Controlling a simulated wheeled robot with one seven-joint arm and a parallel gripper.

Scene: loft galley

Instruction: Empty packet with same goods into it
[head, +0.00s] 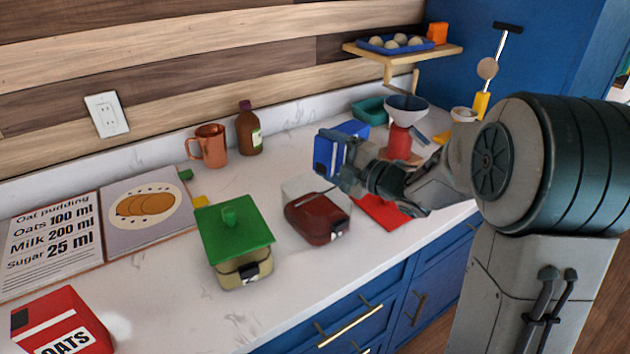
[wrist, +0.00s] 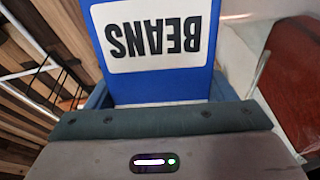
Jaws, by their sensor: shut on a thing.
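My gripper (head: 345,165) is shut on a blue packet (head: 341,143) and holds it above the counter, behind and to the right of a clear container. The wrist view shows the packet (wrist: 158,75) with a white label reading BEANS, upside down in that picture. The clear container (head: 317,212) holds something dark red; part of it also shows at the right of the wrist view (wrist: 293,80). A container with a green lid (head: 237,235) stands left of it, with pale contents. A red packet marked OATS (head: 62,325) stands at the front left. The packet's opening is hidden.
A copper mug (head: 209,145) and a brown bottle (head: 249,130) stand by the wall. A flat red thing (head: 380,211) lies right of the clear container, under my arm. A white bowl-like thing (head: 406,108) is behind my gripper. The front middle counter is clear.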

